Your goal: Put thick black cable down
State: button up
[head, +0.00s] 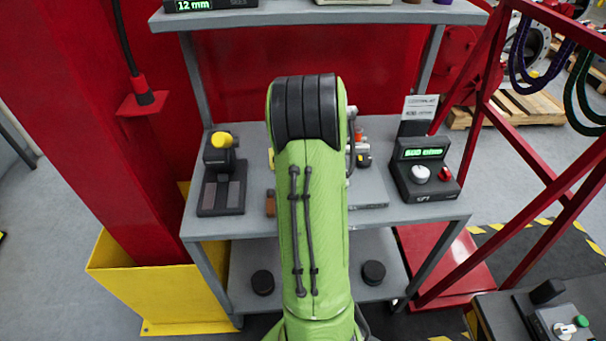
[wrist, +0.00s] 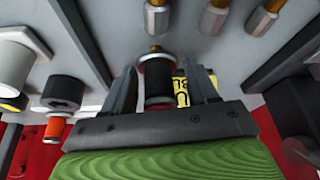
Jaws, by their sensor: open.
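In the wrist view my gripper (wrist: 163,88) is open. A thick black cylindrical piece (wrist: 158,80) with a brass-coloured end stands between its fingers; it may be the thick black cable's end, but I cannot tell. A gap shows between the piece and the right finger; the left finger is close beside it. A yellow label with black letters (wrist: 183,92) shows partly behind the right finger. In the head view my arm hides the gripper and the piece. A black cable (head: 122,35) hangs at the red pillar on the left, apart from my arm.
The grey workbench (head: 375,218) carries a black device with a yellow knob (head: 221,141) at left and a green-lit display box (head: 424,168) at right. A shelf (head: 300,16) spans above. Several brass-tipped pieces (wrist: 215,15) and an orange-and-black piece (wrist: 57,125) lie near my gripper.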

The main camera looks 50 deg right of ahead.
jog(key=shift+r, duration=0.1)
jog(key=c, duration=1)
